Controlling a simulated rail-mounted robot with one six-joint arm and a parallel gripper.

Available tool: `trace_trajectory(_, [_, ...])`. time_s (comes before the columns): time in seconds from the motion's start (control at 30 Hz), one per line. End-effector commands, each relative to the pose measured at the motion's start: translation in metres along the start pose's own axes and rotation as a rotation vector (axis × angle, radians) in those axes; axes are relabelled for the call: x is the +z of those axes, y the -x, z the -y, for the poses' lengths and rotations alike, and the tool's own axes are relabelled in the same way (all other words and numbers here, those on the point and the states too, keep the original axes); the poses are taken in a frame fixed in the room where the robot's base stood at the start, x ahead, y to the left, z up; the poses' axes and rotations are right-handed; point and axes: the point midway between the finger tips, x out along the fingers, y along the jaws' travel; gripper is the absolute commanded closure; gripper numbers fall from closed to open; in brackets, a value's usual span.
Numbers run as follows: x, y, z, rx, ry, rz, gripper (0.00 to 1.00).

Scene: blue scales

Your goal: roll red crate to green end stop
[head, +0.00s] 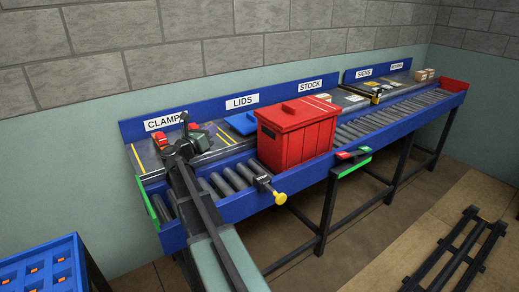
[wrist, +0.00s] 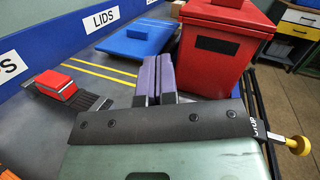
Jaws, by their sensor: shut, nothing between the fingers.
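The red crate (head: 295,135), with a red lid and handle, stands upright on the roller conveyor (head: 222,184), near the middle-left. It also shows in the wrist view (wrist: 214,62), at the upper right. The green end stop (head: 148,207) is at the conveyor's left end; the rollers between it and the crate look free of other crates. My gripper (head: 187,140) is above the back shelf near the clamp label, left of the crate. Its purple fingers (wrist: 159,76) are together and empty, with the crate to their right in the wrist view; I cannot tell the exact gap.
A yellow-knobbed stop (head: 270,189) sits on the front rail, left of the crate's near corner. A blue lid (head: 241,124) lies behind the rollers.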

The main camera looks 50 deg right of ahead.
Motion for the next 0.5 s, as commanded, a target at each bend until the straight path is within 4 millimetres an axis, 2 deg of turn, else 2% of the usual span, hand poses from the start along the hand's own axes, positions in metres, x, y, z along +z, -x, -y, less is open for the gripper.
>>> trace_trajectory(0.03, [-0.028, -0.012, 0.01, -0.116, -0.074, -0.068, 1.0])
trace_trajectory(0.13, [-0.052, -0.02, 0.033, -0.29, -0.176, -0.16, 1.0])
trace_trajectory(0.23, [-0.058, -0.021, 0.042, -0.349, -0.208, -0.187, 1.0])
trace_trajectory(0.37, [-0.058, -0.024, 0.044, -0.35, -0.208, -0.187, 1.0])
trace_trajectory(0.5, [-0.061, -0.038, 0.049, -0.348, -0.206, -0.186, 1.0])
